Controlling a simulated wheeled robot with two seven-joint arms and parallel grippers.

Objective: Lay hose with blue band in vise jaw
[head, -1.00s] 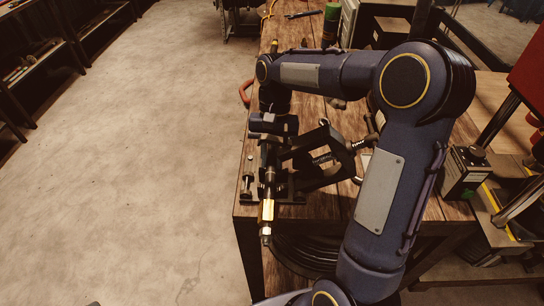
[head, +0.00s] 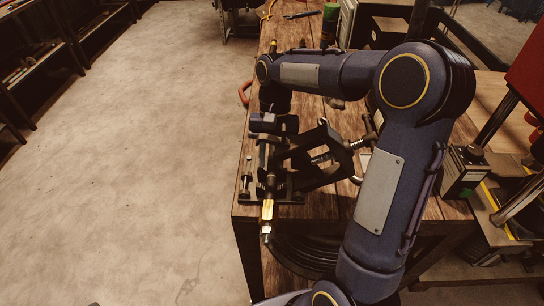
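My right gripper (head: 270,138) is over the dark metal vise (head: 318,160) at the near left corner of the wooden bench. Its fingertips are hidden or too dark to make out, so I cannot tell whether they are open or shut. A hose end with a brass fitting (head: 267,210) and a silver tip points toward me, past the bench's front edge. The hose behind the fitting runs under my gripper along the vise's left side. I cannot see its blue band or whether it rests fully in the jaw. My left gripper is not in view.
The wooden bench (head: 330,203) continues to the back, with a green can (head: 330,22) and a dark tool (head: 302,15) at its far end. A black hose coil (head: 305,252) lies below. A machine with a red panel (head: 528,72) stands right. The floor at left is clear.

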